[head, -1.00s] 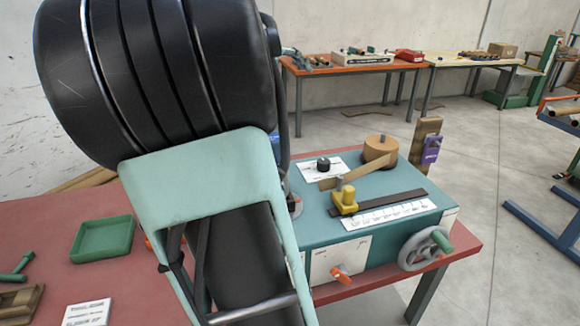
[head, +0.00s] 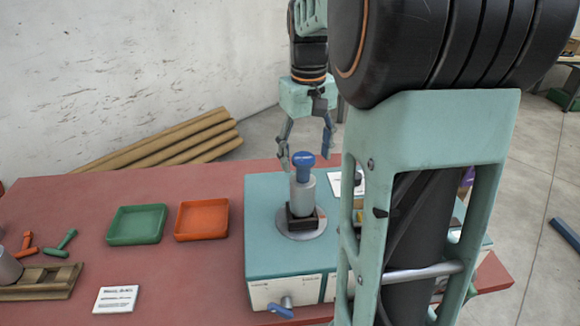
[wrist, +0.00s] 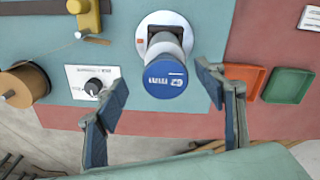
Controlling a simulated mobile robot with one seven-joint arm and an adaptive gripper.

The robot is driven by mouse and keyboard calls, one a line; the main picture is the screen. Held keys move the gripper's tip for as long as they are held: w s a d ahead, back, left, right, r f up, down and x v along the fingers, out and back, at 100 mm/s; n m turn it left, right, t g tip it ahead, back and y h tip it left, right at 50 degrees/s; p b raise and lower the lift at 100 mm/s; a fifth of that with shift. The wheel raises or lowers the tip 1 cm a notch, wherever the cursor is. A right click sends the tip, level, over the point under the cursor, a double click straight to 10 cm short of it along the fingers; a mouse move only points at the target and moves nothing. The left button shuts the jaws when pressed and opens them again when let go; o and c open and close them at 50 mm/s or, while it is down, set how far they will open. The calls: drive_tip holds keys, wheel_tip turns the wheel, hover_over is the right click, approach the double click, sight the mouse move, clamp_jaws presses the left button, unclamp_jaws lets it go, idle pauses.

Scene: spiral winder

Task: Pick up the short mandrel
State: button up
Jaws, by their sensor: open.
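A grey mandrel (head: 303,190) with a blue cap (head: 303,159) stands upright in a dark square holder on the round plate of the teal winder (head: 262,235). In the wrist view its blue, white-lettered cap (wrist: 165,81) faces the camera. My gripper (head: 305,162) is open and empty; its fingers point down near the cap. In the wrist view the gripper (wrist: 161,90) has one finger on each side of the cap, apart from it. Another grey cylinder (head: 8,268) shows partly at the left edge, by a wooden cradle (head: 50,281). I cannot tell which one is the short mandrel.
A green tray (head: 137,225) and an orange tray (head: 202,220) sit on the red table left of the winder. Small orange and green handled pieces and a white card (head: 116,299) lie farther left.

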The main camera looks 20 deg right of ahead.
sight(306, 177)
drive_tip(key=shift+s+f, duration=0.2)
drive_tip(key=shift+f, duration=0.1)
wheel_tip(306, 177, down, 5)
drive_tip(key=shift+s+f, duration=0.1)
drive_tip(key=shift+f, duration=0.05)
drive_tip(key=shift+w+a+f+p, duration=0.15)
drive_tip(key=shift+f+p, duration=0.15)
drive_tip(key=shift+f, duration=1.05)
drive_tip(key=shift+w+a+f+p, duration=0.15)
drive_tip(key=shift+f+p, duration=0.1)
drive_tip(key=shift+f, duration=1.1)
drive_tip(key=shift+c, duration=0.7)
drive_tip(key=c, duration=1.5)
drive_tip(key=shift+o, duration=0.2)
drive_tip(key=shift+r, duration=0.1)
